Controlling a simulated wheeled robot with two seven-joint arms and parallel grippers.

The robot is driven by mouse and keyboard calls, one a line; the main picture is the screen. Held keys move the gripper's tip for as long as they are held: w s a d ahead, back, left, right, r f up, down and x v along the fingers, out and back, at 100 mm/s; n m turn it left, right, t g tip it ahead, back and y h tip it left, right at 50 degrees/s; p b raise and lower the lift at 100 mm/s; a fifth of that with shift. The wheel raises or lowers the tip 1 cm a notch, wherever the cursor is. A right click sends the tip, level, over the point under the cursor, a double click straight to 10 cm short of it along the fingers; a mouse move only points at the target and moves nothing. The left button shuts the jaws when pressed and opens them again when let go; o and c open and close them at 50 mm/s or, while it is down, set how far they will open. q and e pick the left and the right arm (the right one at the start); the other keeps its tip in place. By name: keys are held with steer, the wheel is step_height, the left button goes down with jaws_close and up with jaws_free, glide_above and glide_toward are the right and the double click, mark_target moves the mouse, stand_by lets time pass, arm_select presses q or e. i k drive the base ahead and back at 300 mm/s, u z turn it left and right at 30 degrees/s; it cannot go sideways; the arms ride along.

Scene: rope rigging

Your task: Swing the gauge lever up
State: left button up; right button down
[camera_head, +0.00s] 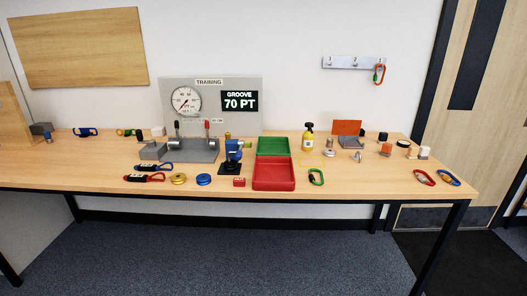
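The gauge panel (226,116) stands upright on the table, labelled "TRAINING". It carries a round white dial (187,101) and a black display (239,100) reading "GROOVE 70 PT". In front of it is a grey metal base (193,154) with two small upright levers. One has a red grip (207,125) and one has a dark grip (177,126). I cannot tell which of these is the gauge lever. Neither of my grippers shows in the head view.
A blue device on a black base (233,156) stands right of the grey base. A green and red tray (274,188) lies beside it. Several carabiners, pulleys and a yellow bottle (308,137) are spread on the table (380,180). A hook rail (352,63) is on the wall.

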mark_target(239, 154)
steer(key=z, duration=0.45)
steer(key=i, duration=0.6)
steer(key=z, duration=0.25)
